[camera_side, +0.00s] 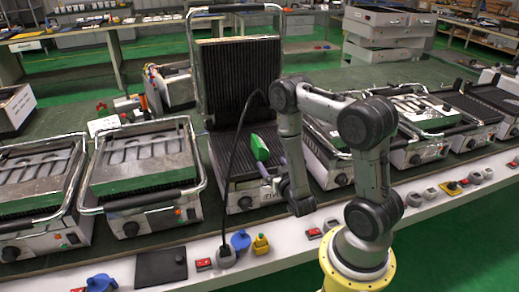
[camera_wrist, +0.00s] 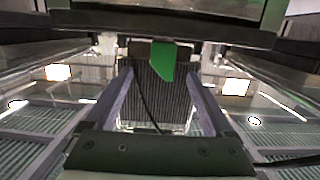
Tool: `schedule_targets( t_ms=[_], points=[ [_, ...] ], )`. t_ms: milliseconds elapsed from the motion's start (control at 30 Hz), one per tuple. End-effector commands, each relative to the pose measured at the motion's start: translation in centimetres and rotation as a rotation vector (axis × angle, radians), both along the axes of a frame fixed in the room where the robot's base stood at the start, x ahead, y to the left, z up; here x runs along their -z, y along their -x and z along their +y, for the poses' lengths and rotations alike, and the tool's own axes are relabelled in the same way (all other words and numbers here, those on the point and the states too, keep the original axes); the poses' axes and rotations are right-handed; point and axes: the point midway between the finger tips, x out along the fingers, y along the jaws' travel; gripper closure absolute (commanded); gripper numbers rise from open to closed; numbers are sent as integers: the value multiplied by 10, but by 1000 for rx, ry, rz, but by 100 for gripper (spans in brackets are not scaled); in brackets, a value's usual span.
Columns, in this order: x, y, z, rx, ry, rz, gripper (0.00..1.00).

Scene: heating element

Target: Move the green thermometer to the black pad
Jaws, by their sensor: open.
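The green thermometer (camera_side: 259,148) is at the lower ribbed plate of the open grill (camera_side: 238,75), near its right side. It also shows in the wrist view (camera_wrist: 162,60), ahead of my fingers and roughly between them. My gripper (camera_side: 272,174) is at the front right of the grill, close below the thermometer in the side view. In the wrist view its two fingers (camera_wrist: 162,75) are spread with nothing visibly clamped. I cannot tell whether they touch the thermometer. The black pad (camera_side: 162,266) lies flat on the white front ledge, bare, left of the grill.
A black cable (camera_side: 232,160) arches up in front of the open grill. Closed grills (camera_side: 145,165) stand on both sides. Blue (camera_side: 240,240) and yellow (camera_side: 261,244) plugs and a red switch (camera_side: 204,264) sit on the ledge right of the pad.

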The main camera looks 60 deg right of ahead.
Motion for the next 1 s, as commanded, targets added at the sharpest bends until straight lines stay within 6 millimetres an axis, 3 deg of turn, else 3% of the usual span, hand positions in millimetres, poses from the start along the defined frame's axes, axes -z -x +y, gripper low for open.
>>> schedule_targets(
  t_ms=[300, 1000],
  points=[
    [8, -41, -41, 0, 1, -3, 12],
    [20, -90, -84, -3, 2, -2, 12]
  ],
)
